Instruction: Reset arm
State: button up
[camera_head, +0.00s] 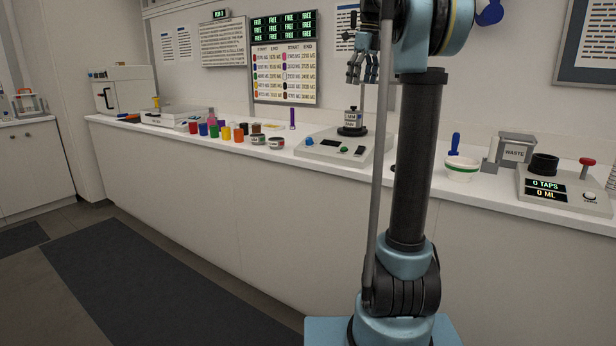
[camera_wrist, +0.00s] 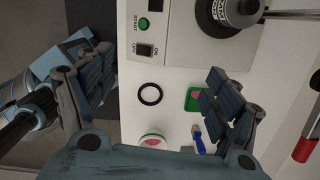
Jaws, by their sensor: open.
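My gripper (camera_head: 362,68) is raised above the counter in the head view, near the wall and above the machine with the jar on it. In the wrist view its fingers (camera_wrist: 160,96) are spread wide at the left and right, with nothing held between them. The white counter lies below. My arm stands in front of the counter and hides part of it in the head view.
A grey machine (camera_head: 326,150) carries a dark-lidded jar (camera_head: 352,119). Several coloured jars (camera_head: 226,133) stand left of it. A white bowl (camera_head: 461,171), waste box (camera_head: 516,149) and tap counter (camera_head: 563,192) stand right. The wrist view shows a black ring (camera_wrist: 150,94) on the counter.

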jog(key=s+f+n, duration=1.3)
jog(key=s+f, duration=0.6)
jog(key=f, duration=0.3)
jog(key=s+f+n+t+h, duration=0.1)
jog(key=s+f+n, duration=1.2)
jog(key=s+f, duration=0.6)
notch_tip(320, 180, down, 3)
jog(key=shift+s+f+n, duration=0.15)
jog(key=shift+s+n, duration=0.15)
